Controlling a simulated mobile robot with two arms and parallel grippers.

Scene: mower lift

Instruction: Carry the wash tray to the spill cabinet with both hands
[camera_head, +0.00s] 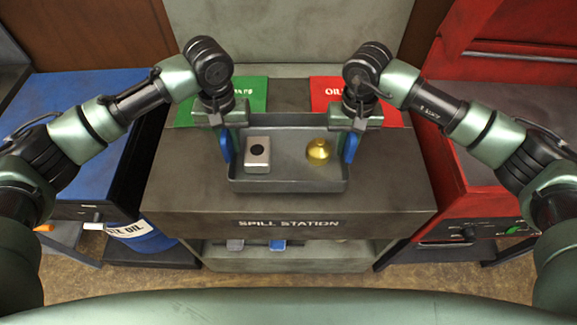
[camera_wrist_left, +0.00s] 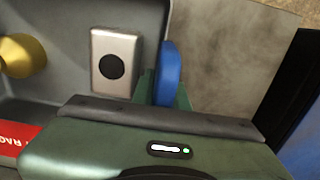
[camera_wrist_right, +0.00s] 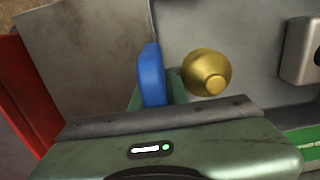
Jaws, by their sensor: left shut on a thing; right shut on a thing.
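The grey wash tray (camera_head: 290,185) is in the middle of the head view, over the top of the grey spill cabinet (camera_head: 290,224) marked "SPILL STATION". I cannot tell whether it touches that top. A silver block with a black round spot (camera_head: 257,155) sits in its left part, and a brass piece (camera_head: 318,150) in its right part. My left gripper (camera_head: 224,146) is shut on the tray's blue left handle (camera_wrist_left: 168,74). My right gripper (camera_head: 351,146) is shut on the blue right handle (camera_wrist_right: 152,75). The fingertips are partly hidden.
A green panel (camera_head: 250,92) and a red panel (camera_head: 325,88) lie behind the tray on the cabinet. A blue bench (camera_head: 75,95) stands left, with a blue oil drum (camera_head: 140,236) below. A red cabinet (camera_head: 480,190) stands right. The cabinet's lower shelf (camera_head: 300,262) holds small items.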

